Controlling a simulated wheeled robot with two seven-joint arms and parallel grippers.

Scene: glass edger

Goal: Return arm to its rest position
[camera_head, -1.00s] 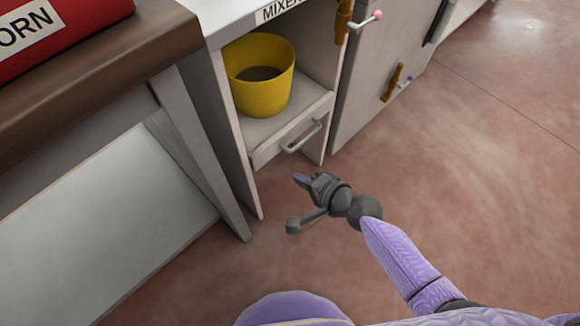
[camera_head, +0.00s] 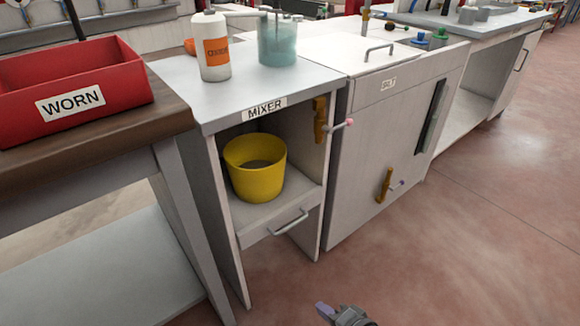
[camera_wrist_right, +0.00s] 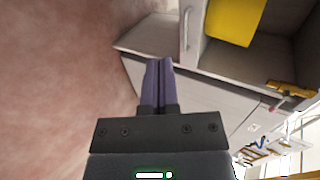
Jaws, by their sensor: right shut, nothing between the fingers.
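My right gripper (camera_head: 325,309) shows at the bottom edge of the head view, low over the floor in front of the mixer cabinet. In the right wrist view its two purple fingers (camera_wrist_right: 157,62) are together with nothing between them. The rest of my right arm is mostly below the head view. My left gripper is in neither view.
The mixer cabinet (camera_head: 229,215) has a yellow bucket (camera_head: 256,183) on its pull-out shelf, with a handle (camera_head: 288,222) at the front. The silt cabinet (camera_head: 358,170) stands to its right. A red bin labelled WORN (camera_head: 125,83) sits on a brown bench. Floor (camera_head: 480,240) at right is clear.

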